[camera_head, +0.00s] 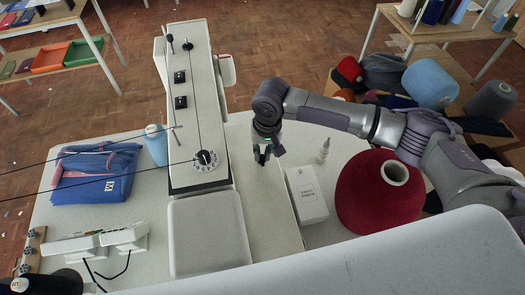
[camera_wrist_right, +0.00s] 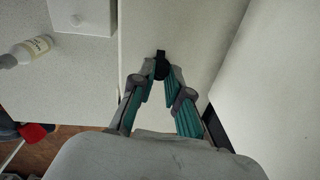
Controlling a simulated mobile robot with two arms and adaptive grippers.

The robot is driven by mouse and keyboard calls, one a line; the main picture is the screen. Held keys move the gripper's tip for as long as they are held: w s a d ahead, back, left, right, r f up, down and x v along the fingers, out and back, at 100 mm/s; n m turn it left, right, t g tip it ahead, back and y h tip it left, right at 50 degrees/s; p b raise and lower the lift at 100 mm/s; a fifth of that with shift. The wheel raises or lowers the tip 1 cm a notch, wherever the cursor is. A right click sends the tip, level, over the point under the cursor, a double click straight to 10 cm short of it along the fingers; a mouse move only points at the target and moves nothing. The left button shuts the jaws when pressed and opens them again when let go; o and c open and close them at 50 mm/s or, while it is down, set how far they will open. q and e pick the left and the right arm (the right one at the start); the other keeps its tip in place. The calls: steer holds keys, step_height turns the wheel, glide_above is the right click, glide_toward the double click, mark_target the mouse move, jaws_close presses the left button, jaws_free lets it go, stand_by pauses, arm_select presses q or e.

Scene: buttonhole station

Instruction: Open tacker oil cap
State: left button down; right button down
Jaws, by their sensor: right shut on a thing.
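The tacker is a long white sewing machine (camera_head: 205,120) with a dial, black switches and threads on top. My right gripper (camera_head: 262,157) points down over the pale surface just right of its head end. In the right wrist view, the teal-padded fingers of this gripper (camera_wrist_right: 162,75) are closed on a small black cap (camera_wrist_right: 161,58). The cap sits at or just above a pale panel (camera_wrist_right: 185,25); I cannot tell whether it is still seated. The head view mostly hides the cap behind the fingers. My left gripper is out of view.
A white box (camera_head: 307,195), a small bottle (camera_head: 324,150) and a large red thread cone (camera_head: 380,200) stand right of the gripper.

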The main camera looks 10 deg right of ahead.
mark_target(262, 164)
steer(key=shift+s+p, duration=0.15)
steer(key=shift+p, duration=0.15)
stand_by(0.4)
steer(key=shift+s+r+t+p, duration=0.25)
steer(key=shift+s+t+p, duration=0.1)
steer(key=shift+t+p, duration=0.45)
steer(key=shift+s+t+p, duration=0.4)
steer(key=shift+t+p, duration=0.3)
steer(key=shift+p, duration=0.2)
steer(key=shift+s+f+t+p, duration=0.15)
steer(key=shift+s+t+p, duration=0.25)
steer(key=shift+t, duration=0.4)
steer(key=shift+s+a+f+t, duration=0.1)
steer(key=shift+s+f+t, duration=0.2)
steer(key=shift+t, duration=0.6)
steer(key=shift+s+f+t+b, duration=0.1)
steer(key=shift+s+t+b, duration=0.15)
steer(key=shift+t+b, duration=0.3)
steer(key=t+b, duration=0.2)
steer(key=b, duration=0.1)
steer(key=s+f+t+b, duration=0.1)
steer(key=t+b, duration=0.1)
steer(key=b, duration=0.2)
steer(key=shift+s+n, duration=0.15)
steer(key=shift+n, duration=0.15)
steer(key=shift+s+r+t+b, duration=0.1)
steer(key=shift+r+t+b, duration=0.1)
steer(key=shift+t+b, duration=0.65)
